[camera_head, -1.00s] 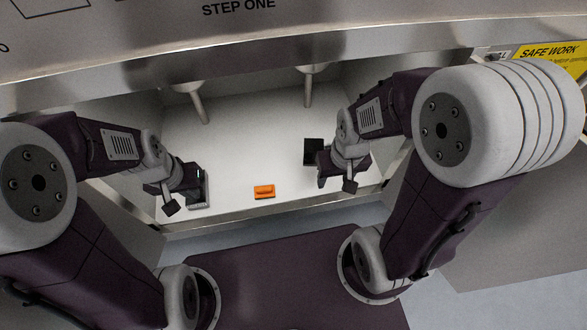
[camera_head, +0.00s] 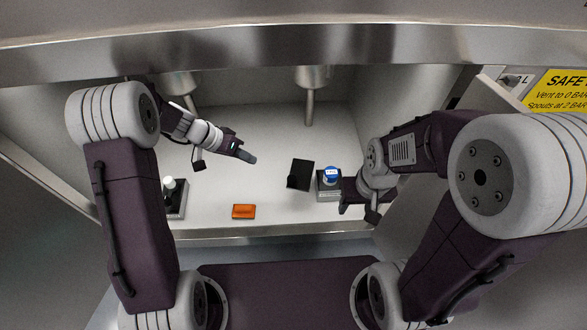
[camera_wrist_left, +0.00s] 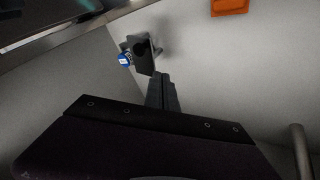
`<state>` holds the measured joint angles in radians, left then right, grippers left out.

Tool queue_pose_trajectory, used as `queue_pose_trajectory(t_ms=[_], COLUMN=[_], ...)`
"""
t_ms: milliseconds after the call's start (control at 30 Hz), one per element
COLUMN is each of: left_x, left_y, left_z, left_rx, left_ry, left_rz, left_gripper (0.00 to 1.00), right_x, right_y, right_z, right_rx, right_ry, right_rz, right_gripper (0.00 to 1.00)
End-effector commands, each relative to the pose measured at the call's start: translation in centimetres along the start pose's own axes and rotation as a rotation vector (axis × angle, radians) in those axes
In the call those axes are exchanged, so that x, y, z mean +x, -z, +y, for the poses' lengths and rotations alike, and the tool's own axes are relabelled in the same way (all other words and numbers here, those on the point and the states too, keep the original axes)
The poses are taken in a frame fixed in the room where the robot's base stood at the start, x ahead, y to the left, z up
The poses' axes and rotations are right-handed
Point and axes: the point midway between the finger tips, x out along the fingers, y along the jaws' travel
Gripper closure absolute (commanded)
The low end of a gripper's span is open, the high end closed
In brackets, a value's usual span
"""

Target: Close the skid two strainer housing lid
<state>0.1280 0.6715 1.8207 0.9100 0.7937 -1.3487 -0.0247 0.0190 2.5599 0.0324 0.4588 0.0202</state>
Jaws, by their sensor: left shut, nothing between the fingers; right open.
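A small grey housing (camera_head: 329,192) with a blue cap stands at the right of the cabinet floor. A black lid-like plate (camera_head: 300,174) stands open at its left side. The left wrist view also shows the plate (camera_wrist_left: 144,55) and the blue cap (camera_wrist_left: 125,60). My left gripper (camera_head: 247,156) is shut and empty, in the air left of the plate and apart from it; its fingers (camera_wrist_left: 161,92) point towards the plate in the left wrist view. My right gripper (camera_head: 352,195) is open and empty, just right of the housing; I cannot tell whether it touches.
An orange block (camera_head: 243,211) lies near the floor's front edge. Another fixture with a white knob (camera_head: 169,184) stands at the left, partly behind my left arm. Two grey spouts (camera_head: 309,105) hang at the back. The middle floor is clear.

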Motion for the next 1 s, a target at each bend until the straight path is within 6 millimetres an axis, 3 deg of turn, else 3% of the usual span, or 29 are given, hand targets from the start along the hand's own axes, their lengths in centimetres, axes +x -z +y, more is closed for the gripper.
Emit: queue_pose_trajectory(t_ms=[133, 233, 667, 800, 1000], left_x=[0.3, 1.6, 10.8, 11.5, 12.2], left_y=[-0.1, -0.2, -0.3, -0.2, -0.2], left_z=[0.0, -0.1, -0.1, 2.1, 3.3], left_rx=[0.001, 0.001, 0.001, 0.001, 0.001], left_ry=[0.0, -0.001, 0.0, -0.001, 0.001], left_rz=[0.0, -0.002, -0.003, -0.002, -0.001], left_gripper=[1.0, 1.0, 1.0, 1.0, 1.0], right_x=[0.2, 1.0, 5.1, 4.7, 4.7], right_y=[0.0, -0.1, -0.5, -0.5, -0.5], right_z=[0.0, 0.0, 0.1, 0.1, 0.1], right_rx=[0.0, 0.0, 0.0, 0.0, 0.0], right_ry=[0.0, 0.0, 0.0, 0.0, 0.0], right_rz=[0.0, 0.0, 0.0, 0.0, 0.0], right_gripper=[0.48, 0.48, 0.48, 0.48, 0.48])
